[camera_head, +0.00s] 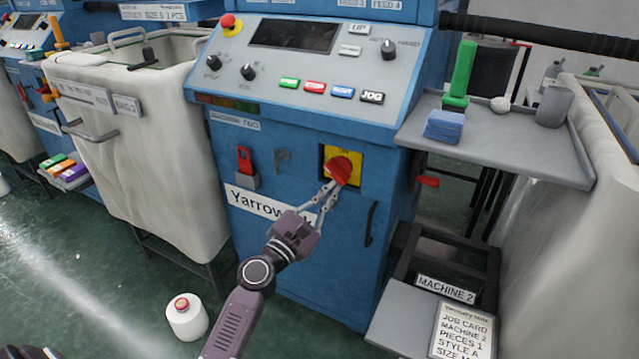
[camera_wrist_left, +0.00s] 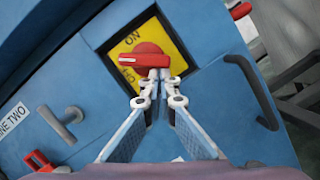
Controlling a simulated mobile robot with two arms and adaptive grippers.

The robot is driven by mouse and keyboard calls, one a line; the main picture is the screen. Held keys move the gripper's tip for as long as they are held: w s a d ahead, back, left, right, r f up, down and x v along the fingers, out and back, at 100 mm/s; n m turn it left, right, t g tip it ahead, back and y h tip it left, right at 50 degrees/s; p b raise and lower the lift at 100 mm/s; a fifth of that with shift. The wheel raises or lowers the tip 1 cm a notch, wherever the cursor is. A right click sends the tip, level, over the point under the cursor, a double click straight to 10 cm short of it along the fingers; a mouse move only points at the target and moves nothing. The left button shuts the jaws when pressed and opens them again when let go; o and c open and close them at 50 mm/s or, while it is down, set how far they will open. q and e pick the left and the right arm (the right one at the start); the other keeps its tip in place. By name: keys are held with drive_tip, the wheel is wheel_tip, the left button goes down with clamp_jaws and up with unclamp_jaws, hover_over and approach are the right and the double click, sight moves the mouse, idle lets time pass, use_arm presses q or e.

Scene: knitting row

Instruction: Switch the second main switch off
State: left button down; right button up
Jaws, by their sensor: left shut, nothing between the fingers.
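The main switch is a red rotary knob (camera_head: 341,168) on a yellow plate (camera_head: 328,153), on the blue front of the machine labelled two. In the left wrist view the red knob (camera_wrist_left: 140,62) lies between the ON mark and a partly hidden second mark on the yellow plate (camera_wrist_left: 172,48). I cannot tell which mark it is set to. My left gripper (camera_head: 329,190) is shut and empty, its fingertips at the knob's lower edge. In the wrist view the fingertips (camera_wrist_left: 158,76) overlap the knob's end; contact is unclear. My right gripper is not in view.
A red padlock-like piece (camera_head: 245,160) and a grey hook (camera_head: 283,160) sit left of the switch. A black handle (camera_head: 371,223) is right of it. A grey shelf (camera_head: 500,150) juts out at right. A white fabric bin (camera_head: 150,150) stands at left.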

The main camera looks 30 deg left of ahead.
use_arm(q)
drive_tip(key=shift+d+r+n+t+y+p, duration=0.1)
drive_tip(key=shift+d+n+y+p, duration=0.3)
drive_tip(key=shift+n, duration=1.1)
drive_tip(key=shift+d+r+n+t+y+b, duration=0.1)
drive_tip(key=shift+d+n+y, duration=0.15)
drive_tip(key=shift+n+y, duration=0.85)
drive_tip(key=shift+d+r+n+t+y+p, duration=0.1)
drive_tip(key=shift+d+n+p, duration=0.2)
drive_tip(key=shift+n, duration=1.6)
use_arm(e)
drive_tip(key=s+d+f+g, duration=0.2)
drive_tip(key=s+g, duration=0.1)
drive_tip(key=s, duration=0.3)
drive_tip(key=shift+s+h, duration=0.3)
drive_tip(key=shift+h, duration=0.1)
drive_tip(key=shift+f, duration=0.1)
